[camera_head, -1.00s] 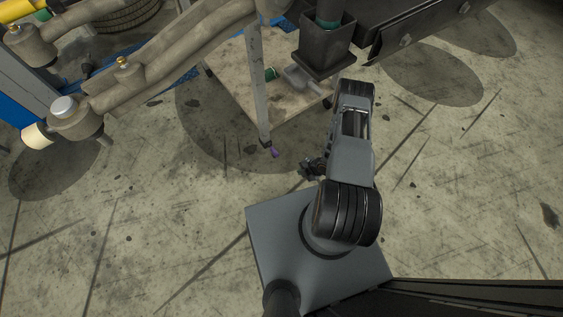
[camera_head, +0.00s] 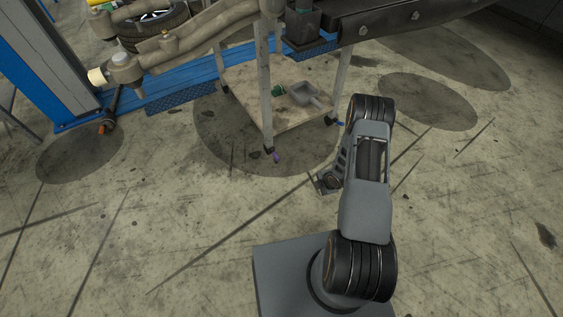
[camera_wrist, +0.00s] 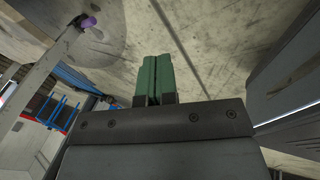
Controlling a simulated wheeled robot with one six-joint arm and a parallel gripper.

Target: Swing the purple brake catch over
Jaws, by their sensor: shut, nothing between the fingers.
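The purple brake catch (camera_head: 277,157) is a small purple tab at the foot of the near leg of a trolley (camera_head: 265,95), beside its dark caster. It also shows in the wrist view (camera_wrist: 88,22) at the upper left, next to the leg's lower end. My gripper (camera_wrist: 158,58) has green fingers, pressed together with nothing between them. The fingers point up the picture, to the right of the catch and apart from it. In the head view the fingertips cannot be made out; my arm stands to the right of the catch.
A dark beam (camera_head: 400,18) hangs at the upper right. A blue post (camera_head: 45,65) stands at the left. The concrete floor around the catch is mostly clear.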

